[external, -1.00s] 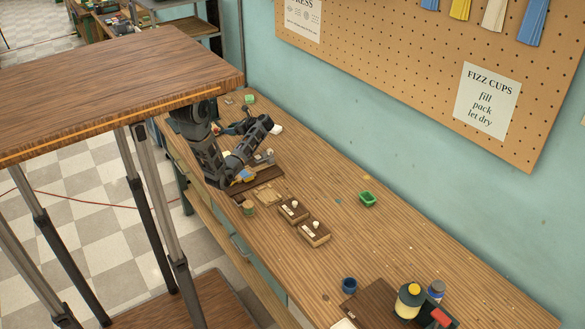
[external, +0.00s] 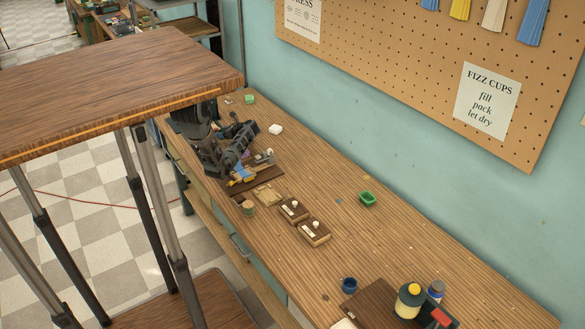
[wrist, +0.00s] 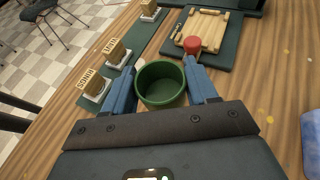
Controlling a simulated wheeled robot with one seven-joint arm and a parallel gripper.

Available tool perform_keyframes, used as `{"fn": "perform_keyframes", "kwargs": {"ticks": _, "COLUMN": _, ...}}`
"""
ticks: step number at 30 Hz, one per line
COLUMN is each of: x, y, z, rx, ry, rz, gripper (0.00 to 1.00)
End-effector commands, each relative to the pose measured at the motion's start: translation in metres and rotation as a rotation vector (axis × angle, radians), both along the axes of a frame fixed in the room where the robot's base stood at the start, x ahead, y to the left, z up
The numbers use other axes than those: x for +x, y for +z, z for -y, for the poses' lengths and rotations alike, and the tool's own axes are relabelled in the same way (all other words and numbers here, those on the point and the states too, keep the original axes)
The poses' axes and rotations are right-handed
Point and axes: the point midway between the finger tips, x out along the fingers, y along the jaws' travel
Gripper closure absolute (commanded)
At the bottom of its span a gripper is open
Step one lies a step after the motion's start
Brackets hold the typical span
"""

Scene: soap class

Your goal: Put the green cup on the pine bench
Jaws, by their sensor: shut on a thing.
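The green cup (wrist: 160,88) sits upright between the two blue fingers of my gripper (wrist: 162,68) in the wrist view. The fingers are shut on its sides, and its open rim faces the camera. I cannot tell whether its base touches the wood below. In the external view my arm (external: 213,152) is folded low over the far left part of the wooden bench (external: 300,185). The cup in my gripper cannot be made out there.
Wooden stamps (wrist: 97,83) stand on a green mat left of the cup. A red knob (wrist: 192,43) and a framed wooden board (wrist: 205,28) are beyond it. A green dish (external: 368,199) and bottles (external: 409,300) are further along the bench. A raised brown tabletop (external: 110,85) stands nearby.

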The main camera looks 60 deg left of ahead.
Motion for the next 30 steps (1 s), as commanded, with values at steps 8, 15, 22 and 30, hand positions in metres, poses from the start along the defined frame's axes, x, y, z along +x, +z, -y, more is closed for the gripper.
{"fn": "perform_keyframes", "kwargs": {"ticks": 8, "x": -0.001, "y": -0.033, "z": 0.0, "rx": -0.001, "ry": 0.001, "rz": -0.001, "gripper": 0.71}}
{"fn": "perform_keyframes", "kwargs": {"ticks": 15, "x": 0.0, "y": -0.038, "z": 0.001, "rx": 0.001, "ry": 0.001, "rz": -0.001, "gripper": 0.71}}
{"fn": "perform_keyframes", "kwargs": {"ticks": 22, "x": 0.0, "y": -0.038, "z": 0.001, "rx": -0.001, "ry": 0.001, "rz": -0.001, "gripper": 0.71}}
{"fn": "perform_keyframes", "kwargs": {"ticks": 30, "x": 0.0, "y": -0.04, "z": 0.001, "rx": -0.001, "ry": 0.001, "rz": -0.001, "gripper": 0.26}}
